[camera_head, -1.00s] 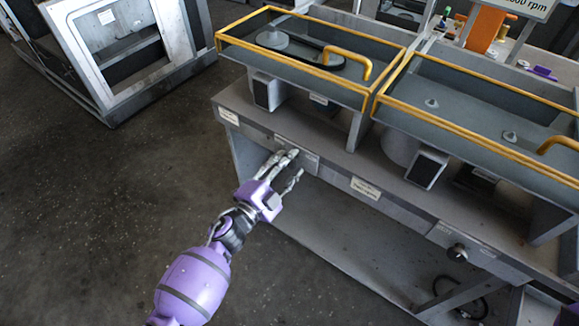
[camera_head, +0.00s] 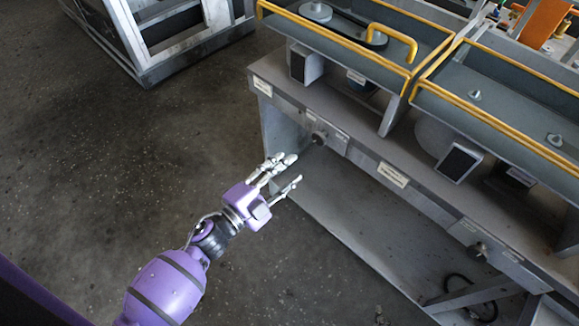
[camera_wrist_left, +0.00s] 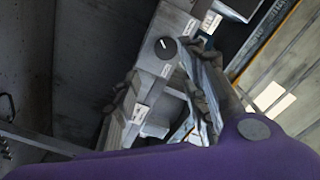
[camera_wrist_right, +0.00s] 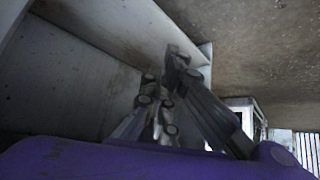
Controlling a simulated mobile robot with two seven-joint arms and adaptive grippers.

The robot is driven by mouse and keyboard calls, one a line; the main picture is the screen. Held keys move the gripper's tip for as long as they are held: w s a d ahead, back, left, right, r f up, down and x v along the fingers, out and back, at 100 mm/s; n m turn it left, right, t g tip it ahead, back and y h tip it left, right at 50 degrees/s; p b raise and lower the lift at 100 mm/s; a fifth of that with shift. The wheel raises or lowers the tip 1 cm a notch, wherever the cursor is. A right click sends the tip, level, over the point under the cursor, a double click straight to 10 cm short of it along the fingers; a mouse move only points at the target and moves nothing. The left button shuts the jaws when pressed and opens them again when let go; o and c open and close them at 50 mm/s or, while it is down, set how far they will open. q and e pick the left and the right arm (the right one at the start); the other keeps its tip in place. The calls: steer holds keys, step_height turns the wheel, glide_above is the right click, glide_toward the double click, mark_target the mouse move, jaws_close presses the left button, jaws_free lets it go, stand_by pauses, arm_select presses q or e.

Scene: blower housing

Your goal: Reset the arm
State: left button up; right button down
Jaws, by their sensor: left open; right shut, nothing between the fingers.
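My left gripper (camera_head: 290,170) is open and empty in the head view. Its purple arm comes up from the lower left, and the fingers are in front of the grey bench, apart from a black knob (camera_head: 319,137) on its front panel. In the left wrist view the fingers (camera_wrist_left: 160,85) stand wide apart, with the knob (camera_wrist_left: 166,47) showing between them. My right gripper is outside the head view. In the right wrist view its fingers (camera_wrist_right: 165,100) are together and hold nothing, near pale grey panels (camera_wrist_right: 90,60).
The bench (camera_head: 277,91) carries trays with yellow rails (camera_head: 345,42) and a second knob (camera_head: 477,250) lower right. A black cable (camera_head: 470,296) lies under it. A grey metal frame (camera_head: 140,45) stands at the back left. Open floor (camera_head: 130,150) lies left of the bench.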

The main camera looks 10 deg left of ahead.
stand_by(0.3)
arm_select(q)
steer(key=s+a+f+n+y+p, duration=0.2)
steer(key=s+a+f+n+y, duration=0.25)
steer(key=a+n+y, duration=0.45)
steer(key=s+a+f+n+g+p, duration=0.1)
steer(key=s+a+f+n+g, duration=0.1)
steer(key=s, duration=0.9)
steer(key=s+a+f+n+g+y+p, duration=0.1)
steer(key=s+f+n+g, duration=0.3)
steer(key=s, duration=0.8)
steer(key=shift+a+f+n+p, duration=0.5)
steer(key=shift+f+n, duration=0.25)
steer(key=shift+n, duration=0.35)
arm_select(e)
steer(key=r, duration=0.1)
steer(key=w+r, duration=0.1)
steer(key=r, duration=0.1)
steer(key=a+r, duration=0.1)
steer(key=r, duration=0.1)
steer(key=shift+w, duration=0.25)
steer(key=shift+w+a+t, duration=0.1)
steer(key=shift+w+t, duration=0.05)
steer(key=shift+t, duration=0.15)
steer(key=shift+w+a+r, duration=0.1)
steer(key=shift+w+r, duration=0.05)
steer(key=shift+w, duration=0.25)
